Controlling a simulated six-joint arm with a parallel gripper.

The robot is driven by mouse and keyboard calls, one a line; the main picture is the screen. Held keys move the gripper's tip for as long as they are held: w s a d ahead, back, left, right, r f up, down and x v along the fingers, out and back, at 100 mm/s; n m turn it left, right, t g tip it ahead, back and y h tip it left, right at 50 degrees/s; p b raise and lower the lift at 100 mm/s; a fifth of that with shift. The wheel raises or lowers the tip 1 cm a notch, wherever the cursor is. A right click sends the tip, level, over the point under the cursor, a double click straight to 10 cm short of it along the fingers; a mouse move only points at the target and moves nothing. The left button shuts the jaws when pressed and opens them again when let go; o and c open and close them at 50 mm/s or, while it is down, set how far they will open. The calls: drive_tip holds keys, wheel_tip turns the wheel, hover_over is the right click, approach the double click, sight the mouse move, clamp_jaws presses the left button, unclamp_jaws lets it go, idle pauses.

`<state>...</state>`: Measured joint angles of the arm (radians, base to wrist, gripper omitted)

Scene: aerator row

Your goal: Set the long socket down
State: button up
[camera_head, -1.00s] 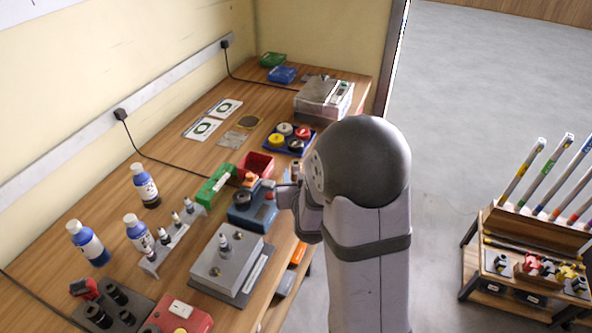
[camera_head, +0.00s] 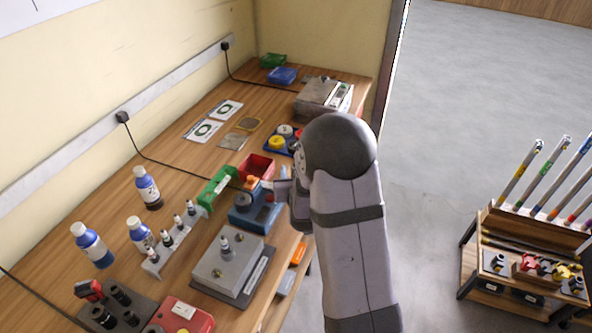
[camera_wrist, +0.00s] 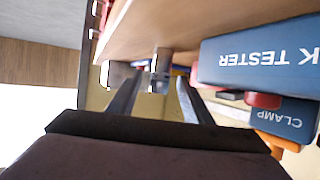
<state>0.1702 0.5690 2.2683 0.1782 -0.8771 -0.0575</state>
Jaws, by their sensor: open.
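My gripper (camera_head: 281,190) is at the right side of the blue tester (camera_head: 264,212), near the bench's front edge, partly hidden by my arm. In the wrist view my gripper (camera_wrist: 155,85) has its fingers apart. I see nothing clearly held between them. Small grey shapes (camera_wrist: 160,60) show beyond the fingertips, but I cannot tell what they are. Several black sockets (camera_head: 118,291) stand on a dark plate at the lower left of the head view. I cannot tell which thing is the long socket.
The tester (camera_wrist: 258,57) is close on the right in the wrist view. A red bin (camera_head: 256,165) and green bin (camera_head: 213,190) stand behind it. A grey block (camera_head: 228,265) and a rack of small parts (camera_head: 172,240) are nearer. Bare bench lies left of the bins.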

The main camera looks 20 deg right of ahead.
drive_tip(key=shift+x, duration=0.9)
drive_tip(key=shift+c, duration=0.3)
clamp_jaws()
drive_tip(key=shift+r, duration=0.15)
drive_tip(key=shift+r+b, duration=0.45)
drive_tip(key=shift+r, duration=4.5)
